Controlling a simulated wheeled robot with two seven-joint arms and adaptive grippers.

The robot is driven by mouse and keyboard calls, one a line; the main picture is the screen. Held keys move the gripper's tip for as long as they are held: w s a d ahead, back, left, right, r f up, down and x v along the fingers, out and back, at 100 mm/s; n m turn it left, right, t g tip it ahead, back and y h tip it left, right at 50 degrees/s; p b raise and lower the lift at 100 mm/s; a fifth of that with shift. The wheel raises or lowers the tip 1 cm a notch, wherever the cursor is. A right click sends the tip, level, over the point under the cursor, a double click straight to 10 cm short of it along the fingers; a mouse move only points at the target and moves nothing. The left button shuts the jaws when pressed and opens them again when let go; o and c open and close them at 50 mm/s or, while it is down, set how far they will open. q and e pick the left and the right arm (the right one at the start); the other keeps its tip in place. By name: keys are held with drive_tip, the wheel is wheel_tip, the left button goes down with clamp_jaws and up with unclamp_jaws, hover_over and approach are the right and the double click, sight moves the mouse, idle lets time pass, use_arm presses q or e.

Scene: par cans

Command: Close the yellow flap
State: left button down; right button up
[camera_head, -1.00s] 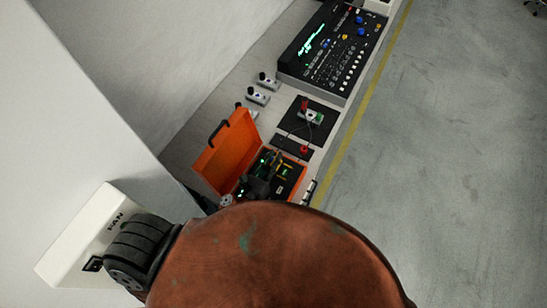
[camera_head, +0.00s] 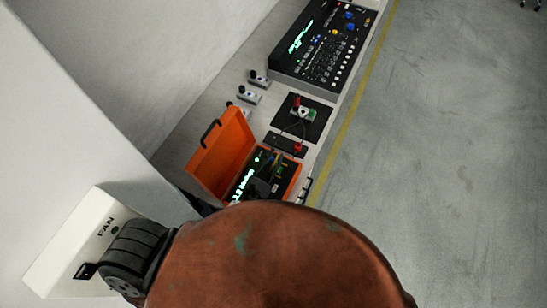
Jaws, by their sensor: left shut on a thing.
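An open orange case (camera_head: 226,150) stands on the bench, its lid raised at the left. Inside it is a black panel with green lit marks (camera_head: 245,183). A small yellow part (camera_head: 279,170) shows in the case; it may be the yellow flap, but its angle is too small to tell. The large copper-coloured dome in front hides the lower edge of the case.
A black control console (camera_head: 325,45) stands at the far end of the bench. A black mat (camera_head: 303,118) with a small wired device lies between. A white box marked FAN (camera_head: 75,245) is at lower left. Open floor lies right.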

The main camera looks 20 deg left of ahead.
use_arm(q)
drive_tip(key=shift+a, duration=0.1)
idle(0.4)
drive_tip(key=c, duration=1.9)
unclamp_jaws()
drive_tip(key=shift+c, duration=0.2)
drive_tip(key=shift+s, duration=0.15)
drive_tip(key=shift+s+a, duration=0.25)
drive_tip(key=shift+s, duration=1.55)
drive_tip(key=shift+s+a, duration=0.2)
drive_tip(key=shift+s, duration=1.6)
